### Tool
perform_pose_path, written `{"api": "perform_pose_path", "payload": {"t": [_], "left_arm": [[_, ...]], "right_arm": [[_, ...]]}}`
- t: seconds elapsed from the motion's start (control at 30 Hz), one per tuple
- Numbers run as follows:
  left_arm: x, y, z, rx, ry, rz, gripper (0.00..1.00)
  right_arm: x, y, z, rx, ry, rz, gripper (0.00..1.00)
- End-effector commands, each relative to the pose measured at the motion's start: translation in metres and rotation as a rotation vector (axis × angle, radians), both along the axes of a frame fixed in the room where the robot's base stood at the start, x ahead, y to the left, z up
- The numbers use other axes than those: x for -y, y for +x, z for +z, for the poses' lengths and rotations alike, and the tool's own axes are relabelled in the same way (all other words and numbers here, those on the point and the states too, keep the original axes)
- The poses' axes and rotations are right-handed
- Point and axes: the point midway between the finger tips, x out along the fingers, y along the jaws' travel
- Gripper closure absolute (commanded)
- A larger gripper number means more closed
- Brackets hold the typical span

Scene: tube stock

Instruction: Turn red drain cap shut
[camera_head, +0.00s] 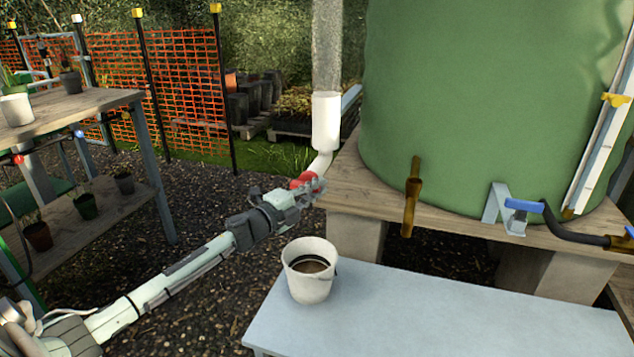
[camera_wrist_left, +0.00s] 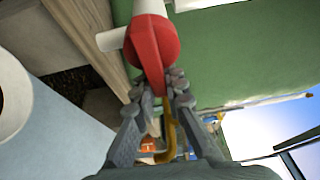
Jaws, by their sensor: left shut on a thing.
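The red drain cap (camera_head: 303,180) sits at the lower end of a white pipe (camera_head: 326,120) beside the big green tank (camera_head: 480,110). My left gripper (camera_head: 308,189) reaches it from the lower left and partly hides it in the head view. In the left wrist view the red cap (camera_wrist_left: 152,45) is large and rounded, with a flat part reaching down between the fingers. My left gripper (camera_wrist_left: 162,90) is shut on that flat part. My right gripper is not in view.
A white bucket (camera_head: 310,270) with dark contents stands on the pale table (camera_head: 430,315), below and close to my left gripper. The tank's wooden stand (camera_head: 345,180) is just right of the cap. A brass tap (camera_head: 411,195) and blue-handled valve (camera_head: 524,206) are farther right.

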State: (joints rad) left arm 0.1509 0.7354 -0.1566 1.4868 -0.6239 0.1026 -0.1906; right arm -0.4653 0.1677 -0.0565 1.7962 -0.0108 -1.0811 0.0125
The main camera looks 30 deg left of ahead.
Motion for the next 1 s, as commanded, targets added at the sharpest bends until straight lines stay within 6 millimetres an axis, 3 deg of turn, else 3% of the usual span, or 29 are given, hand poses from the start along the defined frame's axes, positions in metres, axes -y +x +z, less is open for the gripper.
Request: {"api": "perform_pose_path", "payload": {"t": [0.03, 0.53, 0.57, 0.73, 1.0], "left_arm": [[-0.0067, -0.0001, -0.0016, -0.007, 0.012, 0.014, 1.0], [-0.0076, 0.0001, -0.0023, -0.01, 0.031, 0.016, 1.0], [-0.0077, 0.0001, -0.0022, -0.01, 0.031, 0.016, 0.88], [-0.008, 0.0002, -0.002, -0.01, 0.031, 0.016, 0.67], [-0.0057, 0.0002, -0.0014, -0.009, 0.029, 0.012, 0.67]], "right_arm": [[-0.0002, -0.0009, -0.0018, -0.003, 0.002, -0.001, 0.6], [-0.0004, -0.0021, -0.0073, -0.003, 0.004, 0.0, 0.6], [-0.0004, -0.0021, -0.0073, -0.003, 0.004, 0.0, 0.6], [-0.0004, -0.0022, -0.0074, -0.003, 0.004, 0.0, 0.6], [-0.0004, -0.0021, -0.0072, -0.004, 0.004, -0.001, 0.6]]}}
